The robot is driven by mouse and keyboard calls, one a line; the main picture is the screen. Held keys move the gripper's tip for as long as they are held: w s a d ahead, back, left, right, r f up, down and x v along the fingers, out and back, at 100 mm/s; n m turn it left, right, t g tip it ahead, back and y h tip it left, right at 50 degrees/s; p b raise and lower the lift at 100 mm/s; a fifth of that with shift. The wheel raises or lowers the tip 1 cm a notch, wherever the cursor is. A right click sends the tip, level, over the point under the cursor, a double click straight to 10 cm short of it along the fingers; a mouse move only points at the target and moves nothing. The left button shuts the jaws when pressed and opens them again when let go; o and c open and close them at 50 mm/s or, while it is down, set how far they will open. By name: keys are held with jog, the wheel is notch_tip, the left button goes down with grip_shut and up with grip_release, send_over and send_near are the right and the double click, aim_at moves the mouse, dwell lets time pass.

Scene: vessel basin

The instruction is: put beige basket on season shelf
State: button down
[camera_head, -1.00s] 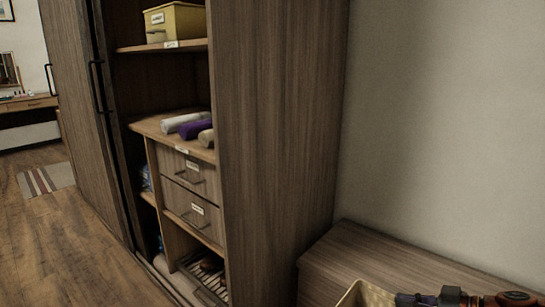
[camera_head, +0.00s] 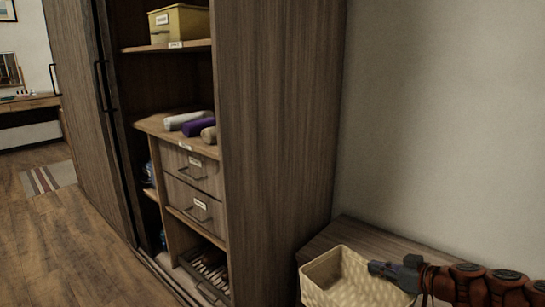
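The beige basket (camera_head: 325,268), woven and open-topped, is at the lower right, in front of the low wooden cabinet. My gripper (camera_head: 374,268) comes in from the right and is at the basket's right rim. It appears shut on that rim; the fingertips are small and partly hidden. The basket's bottom is cut off by the picture edge. The open wardrobe has an upper shelf (camera_head: 140,48) with a small label on its front edge. A yellow box stands on that shelf. The label is too small to read surely, so I cannot tell which shelf is the season shelf.
Rolled cloths (camera_head: 198,126) lie on the shelf above two labelled drawers (camera_head: 190,180). The wardrobe side panel (camera_head: 275,120) stands between basket and shelves. A low cabinet (camera_head: 365,237) is at right.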

jog(key=w+a+r+m+h, duration=0.1)
jog(key=w+a+r, duration=0.1)
jog(key=a, duration=0.1)
jog(key=w+a+r+m+t+h, duration=0.1)
jog(key=w+a+r+h, duration=0.1)
jog(key=w+a, duration=0.1)
jog(key=w+a+r+m+t+h, duration=0.1)
jog(key=w+a+r+m, duration=0.1)
jog(key=w+a+r, duration=0.1)
jog(key=shift+w, duration=0.2)
notch_tip(320, 180, up, 34)
jog(key=p, duration=3.4)
notch_tip(320, 180, down, 14)
jog(key=w+m+h, duration=0.2)
jog(key=m+h, duration=0.1)
jog(key=h, duration=0.1)
jog(key=shift+w+d+r+m+t, duration=0.2)
jog(key=shift+w+m+t, duration=0.1)
jog(key=shift+w+t, duration=0.1)
